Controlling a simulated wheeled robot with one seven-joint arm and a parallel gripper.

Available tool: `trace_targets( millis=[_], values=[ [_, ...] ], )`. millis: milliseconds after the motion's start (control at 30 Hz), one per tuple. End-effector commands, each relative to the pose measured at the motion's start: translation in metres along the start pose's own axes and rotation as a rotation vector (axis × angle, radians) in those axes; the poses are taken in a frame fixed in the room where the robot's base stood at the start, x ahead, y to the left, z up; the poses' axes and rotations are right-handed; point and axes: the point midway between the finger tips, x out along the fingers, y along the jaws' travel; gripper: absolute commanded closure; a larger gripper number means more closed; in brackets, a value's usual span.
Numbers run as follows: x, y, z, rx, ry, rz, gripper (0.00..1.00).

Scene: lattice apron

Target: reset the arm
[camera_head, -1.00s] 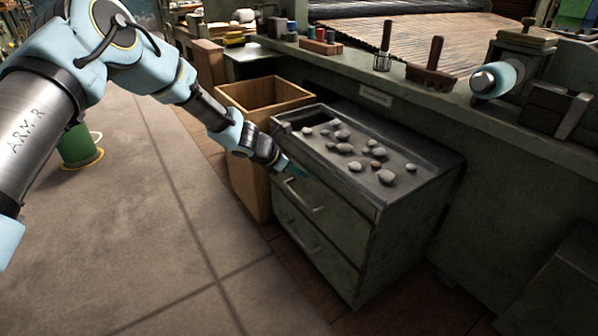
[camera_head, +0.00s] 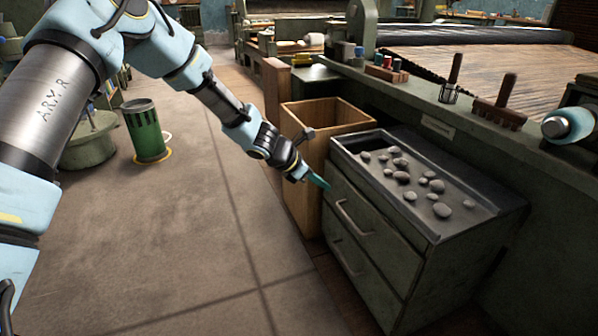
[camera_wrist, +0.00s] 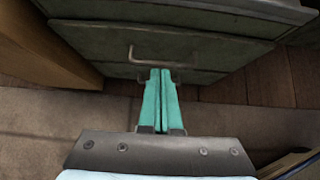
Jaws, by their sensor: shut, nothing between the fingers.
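My gripper (camera_head: 318,181) is at the end of my outstretched arm, in front of the left end of the green drawer cabinet (camera_head: 385,243). Its teal fingers also show in the wrist view (camera_wrist: 160,75), side by side and shut, with nothing between them. In the wrist view the fingertips overlap the area just below the upper drawer's handle (camera_wrist: 200,63). They look apart from the handle, but the exact gap is hard to judge.
A tall open wooden bin (camera_head: 310,150) stands left of the cabinet, close behind my gripper. Grey stones (camera_head: 402,176) lie in the cabinet's top tray. A workbench (camera_head: 475,140) runs behind. A green bucket (camera_head: 146,130) stands on the floor at left. The floor (camera_head: 195,230) between is clear.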

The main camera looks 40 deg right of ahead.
Motion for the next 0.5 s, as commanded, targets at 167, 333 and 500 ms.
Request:
trace_targets(
  millis=[167, 333, 500],
  values=[
    [-0.001, 0.000, 0.000, 0.000, 0.000, 0.000, 1.00],
    [-0.016, 0.006, -0.007, 0.051, 0.018, 0.011, 1.00],
    [-0.089, 0.027, -0.052, 0.296, 0.127, 0.044, 1.00]
  ],
)
